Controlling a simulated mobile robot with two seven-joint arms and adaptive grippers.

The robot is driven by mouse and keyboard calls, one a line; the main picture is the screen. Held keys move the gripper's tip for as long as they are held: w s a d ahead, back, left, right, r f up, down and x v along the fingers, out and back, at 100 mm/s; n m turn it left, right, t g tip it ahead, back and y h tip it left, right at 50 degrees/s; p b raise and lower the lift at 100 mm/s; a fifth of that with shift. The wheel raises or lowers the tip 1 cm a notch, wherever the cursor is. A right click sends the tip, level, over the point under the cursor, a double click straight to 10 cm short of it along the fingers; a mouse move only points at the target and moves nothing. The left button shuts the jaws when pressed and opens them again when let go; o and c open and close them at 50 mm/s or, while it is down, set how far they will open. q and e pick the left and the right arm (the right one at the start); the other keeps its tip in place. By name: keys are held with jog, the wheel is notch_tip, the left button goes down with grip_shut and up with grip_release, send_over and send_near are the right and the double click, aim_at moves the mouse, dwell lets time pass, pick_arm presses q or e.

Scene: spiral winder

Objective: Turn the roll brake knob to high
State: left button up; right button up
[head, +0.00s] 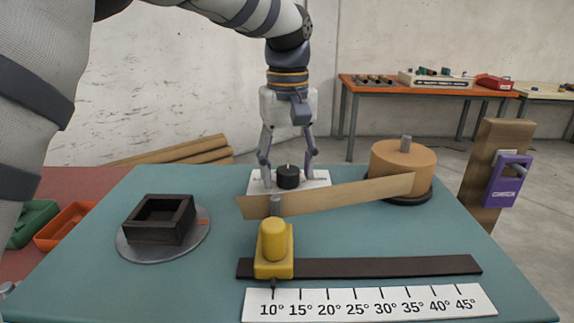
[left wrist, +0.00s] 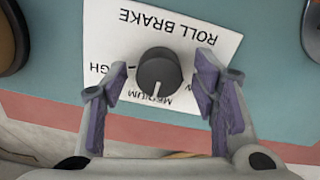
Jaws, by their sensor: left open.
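The roll brake knob (head: 288,177) is a short black cylinder on a white label plate (head: 259,185) at the back of the teal table. In the left wrist view, the knob (left wrist: 160,68) has a white pointer line aimed at the word MEDIUM. HIGH, partly hidden, is on the picture's left of the upside-down label (left wrist: 120,45). My left gripper (head: 287,163) comes down from above, open. Its purple-grey fingers (left wrist: 161,80) stand on either side of the knob, with a visible gap on each side. My right gripper is not in view.
A tan strip (head: 340,193) runs from the post in front of the knob to the tan roll (head: 402,167) on the right. A yellow block (head: 274,250) sits on a dark rail (head: 390,266) by the angle scale (head: 370,304). A black square frame (head: 160,220) is at left.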

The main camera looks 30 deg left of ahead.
pick_arm(q)
jog(key=c, duration=1.2)
jog(key=shift+o, duration=0.2)
jog(key=m, duration=1.3)
jog(key=shift+m, duration=0.4)
jog(key=shift+w, duration=0.1)
jog(key=o, duration=1.2)
jog(key=shift+c, duration=0.2)
